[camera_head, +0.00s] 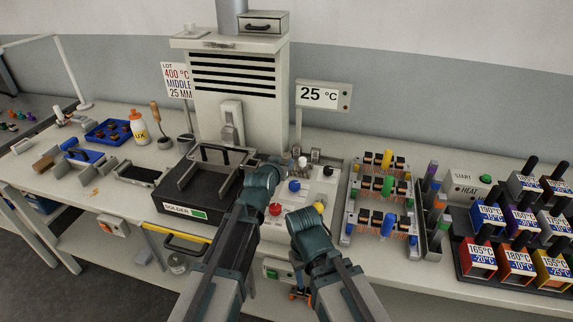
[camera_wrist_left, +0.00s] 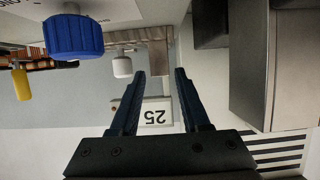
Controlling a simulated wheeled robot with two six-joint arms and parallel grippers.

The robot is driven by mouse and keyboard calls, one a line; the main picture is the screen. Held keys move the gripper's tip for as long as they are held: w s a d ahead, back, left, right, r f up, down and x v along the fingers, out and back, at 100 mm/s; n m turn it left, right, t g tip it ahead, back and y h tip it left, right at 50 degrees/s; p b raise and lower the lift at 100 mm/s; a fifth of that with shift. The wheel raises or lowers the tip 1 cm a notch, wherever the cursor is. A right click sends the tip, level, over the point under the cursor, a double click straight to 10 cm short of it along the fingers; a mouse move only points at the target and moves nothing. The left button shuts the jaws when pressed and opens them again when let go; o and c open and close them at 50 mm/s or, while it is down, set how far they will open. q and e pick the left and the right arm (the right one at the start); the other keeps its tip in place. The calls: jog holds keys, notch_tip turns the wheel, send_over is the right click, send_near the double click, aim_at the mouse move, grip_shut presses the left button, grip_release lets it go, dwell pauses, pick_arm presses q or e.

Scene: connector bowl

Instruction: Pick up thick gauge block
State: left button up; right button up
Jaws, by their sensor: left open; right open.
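I cannot tell for sure which thing is the thick gauge block. A row of small grey metal pieces (camera_head: 315,156) stands at the back of the pale control panel, and a metallic row (camera_wrist_left: 140,35) also shows in the left wrist view. My left gripper (camera_head: 284,166) reaches over the panel beside the black solder unit.
The solder unit (camera_head: 190,207) with a raised metal frame stands left of my left arm. Red (camera_head: 275,209) and blue (camera_head: 294,186) knobs sit on the panel. A coil rack (camera_head: 352,226) and several labelled coloured boxes (camera_head: 517,262) stand to the right.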

aim_at(285, 160)
pick_arm(q)
jog(key=b+x, duration=0.1)
jog(key=x, duration=0.4)
jog(key=shift+w+f+b, duration=0.1)
jog(key=shift+f+b, duration=0.05)
jog(key=shift+b, duration=0.25)
grip_shut()
dwell(0.9)
